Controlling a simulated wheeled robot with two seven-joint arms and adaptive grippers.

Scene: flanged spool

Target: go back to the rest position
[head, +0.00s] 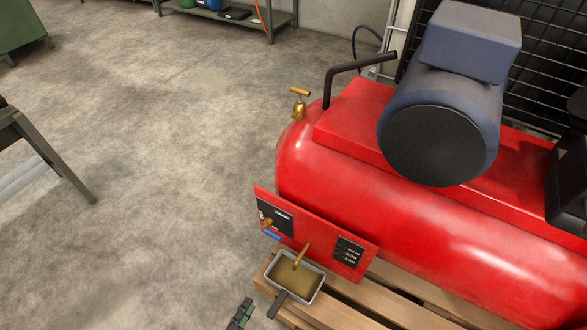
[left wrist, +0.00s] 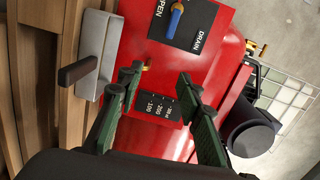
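My left gripper (head: 241,313) shows at the bottom edge of the head view, left of the pan and apart from it. In the left wrist view its two green fingers (left wrist: 160,76) are spread open with nothing held between them. Beyond them is the red compressor panel (left wrist: 150,75) with a blue drain handle (left wrist: 176,18). The blue handle (head: 271,235) also shows at the panel's left in the head view. A brass drain pipe (head: 301,256) points into a grey pan (head: 318,284) holding brownish liquid. My right gripper is not in view.
The red compressor tank (head: 400,210) fills the right, with a blue-grey motor (head: 460,70) on top and a wooden pallet (head: 345,313) beneath. A brass T-handled valve (head: 298,103) stands at its left end.

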